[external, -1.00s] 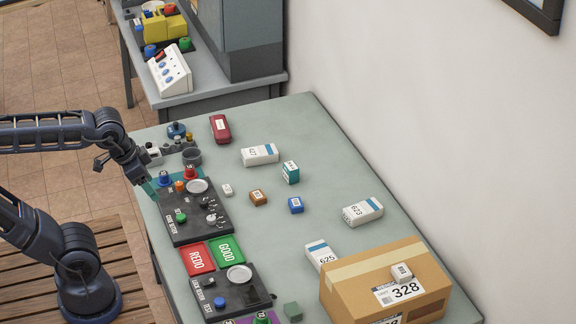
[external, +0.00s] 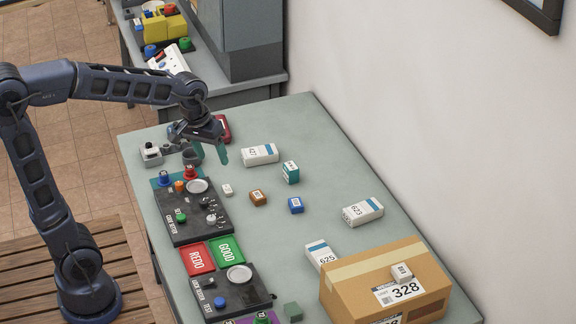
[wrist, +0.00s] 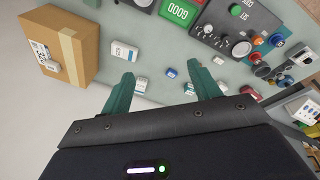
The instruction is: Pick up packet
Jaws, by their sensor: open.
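Three white, blue-banded packets lie on the grey-green table in the external view. One packet (external: 260,155) is at the back, the 623 packet (external: 363,212) is by the wall side, and the 625 packet (external: 321,256) is beside the cardboard box. My gripper (external: 210,154) is open and empty above the back left of the table, left of the back packet and apart from it. In the wrist view my gripper (wrist: 161,74) has its teal fingers spread. A white packet (wrist: 125,51) shows beyond them, and a small pale item beside the left finger is partly hidden.
Small teal (external: 290,173), brown (external: 258,198) and blue (external: 296,205) blocks lie mid-table. Black control panels (external: 190,222) line the left edge. A red item (external: 224,123) is partly behind my gripper.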

